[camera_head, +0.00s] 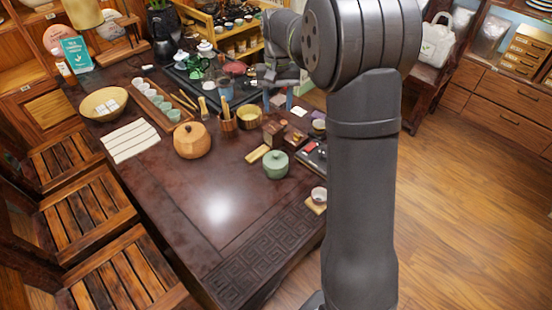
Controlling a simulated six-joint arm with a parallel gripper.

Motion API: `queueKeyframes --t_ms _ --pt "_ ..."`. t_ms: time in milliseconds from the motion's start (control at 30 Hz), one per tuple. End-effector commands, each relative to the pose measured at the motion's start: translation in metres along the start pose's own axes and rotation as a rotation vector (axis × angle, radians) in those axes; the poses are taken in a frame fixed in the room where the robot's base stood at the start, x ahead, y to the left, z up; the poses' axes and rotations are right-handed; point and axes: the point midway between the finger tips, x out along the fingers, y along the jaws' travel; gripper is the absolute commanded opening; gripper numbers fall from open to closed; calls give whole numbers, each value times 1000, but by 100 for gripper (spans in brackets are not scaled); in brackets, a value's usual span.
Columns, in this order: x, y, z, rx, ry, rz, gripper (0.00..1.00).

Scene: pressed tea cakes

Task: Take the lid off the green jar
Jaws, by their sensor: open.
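The green jar (276,170) stands upright on the dark wooden table, right of the table's middle. Its green lid with a small knob (276,157) sits on top of it. My gripper (278,102) hangs beyond the jar in the picture, over the far part of the table, apart from the jar. It is small here and partly hidden by my own wrist. It is open, and I see nothing held in it.
A round wooden pot (192,140) stands left of the jar. A wooden strip (257,154) and small dark boxes (273,132) lie close behind it. A small white cup (319,194) is at the right edge. The table's front (220,210) is clear.

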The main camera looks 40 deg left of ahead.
Motion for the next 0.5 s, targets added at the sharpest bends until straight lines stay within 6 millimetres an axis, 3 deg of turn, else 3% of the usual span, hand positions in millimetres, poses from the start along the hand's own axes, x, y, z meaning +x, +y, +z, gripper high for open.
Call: queueKeyframes --t_ms 167,500 --pt "11 1 -2 62 -15 0 45" --pt "83 0 0 60 -16 0 45"
